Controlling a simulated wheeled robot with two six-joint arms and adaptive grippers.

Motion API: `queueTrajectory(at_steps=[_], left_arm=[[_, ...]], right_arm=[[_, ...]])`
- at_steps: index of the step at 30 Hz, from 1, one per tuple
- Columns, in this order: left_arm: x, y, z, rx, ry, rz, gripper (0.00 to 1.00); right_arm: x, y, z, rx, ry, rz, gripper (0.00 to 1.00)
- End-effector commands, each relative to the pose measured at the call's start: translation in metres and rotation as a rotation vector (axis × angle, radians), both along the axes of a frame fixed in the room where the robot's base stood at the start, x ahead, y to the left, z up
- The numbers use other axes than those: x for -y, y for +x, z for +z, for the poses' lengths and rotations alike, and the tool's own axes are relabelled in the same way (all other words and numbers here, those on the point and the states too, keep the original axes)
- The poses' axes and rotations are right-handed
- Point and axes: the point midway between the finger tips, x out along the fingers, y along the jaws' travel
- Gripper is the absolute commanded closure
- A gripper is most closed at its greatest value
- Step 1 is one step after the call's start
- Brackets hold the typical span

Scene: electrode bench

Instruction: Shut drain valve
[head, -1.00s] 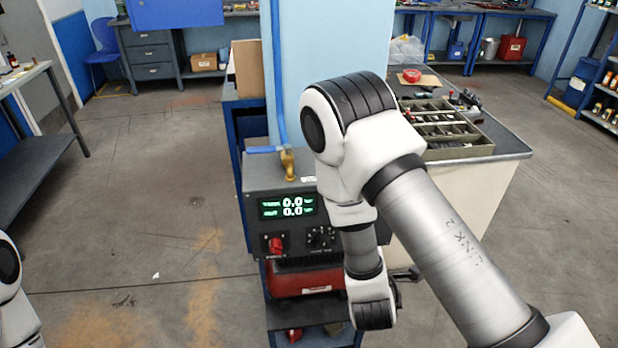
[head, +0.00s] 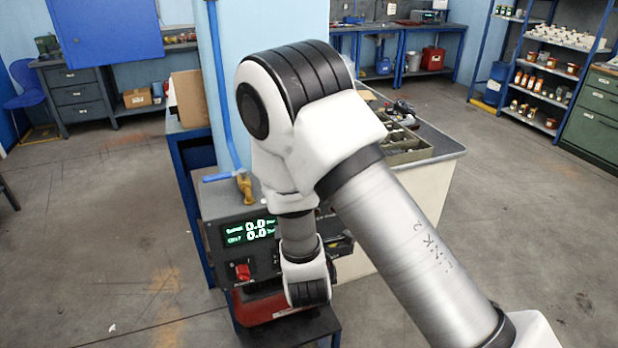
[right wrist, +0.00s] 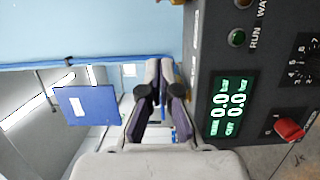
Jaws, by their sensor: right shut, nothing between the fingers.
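A brass valve (head: 245,187) with a blue lever (head: 217,177) stands on top of a dark control box (head: 212,207), at the foot of a blue pipe (head: 220,90). The lever points sideways to the left in the head view. No label shows that this is the drain valve. My right gripper (right wrist: 160,64) is shut and empty in the right wrist view, alongside the box's panel. I see no contact with the valve, which I cannot make out there. In the head view my right arm hides this gripper. My left gripper is out of view.
The panel has a lit display (head: 250,232) reading 0.0 twice and a red knob (head: 243,270). A light blue column (head: 270,25) stands behind the box. A bench with a divided tray (head: 408,146) is to the right. Open floor lies left and right.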

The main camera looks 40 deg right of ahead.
Motion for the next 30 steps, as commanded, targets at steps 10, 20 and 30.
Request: queueTrajectory(at_steps=[10, 20, 30], left_arm=[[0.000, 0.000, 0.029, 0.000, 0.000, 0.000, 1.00], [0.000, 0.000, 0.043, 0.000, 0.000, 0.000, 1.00], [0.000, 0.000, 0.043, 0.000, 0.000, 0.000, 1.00]], right_arm=[[0.036, 0.067, 0.004, 0.003, 0.002, -0.002, 1.00], [0.072, 0.055, 0.001, 0.000, 0.000, 0.000, 1.00], [0.072, 0.055, 0.000, 0.000, 0.000, 0.003, 1.00]])
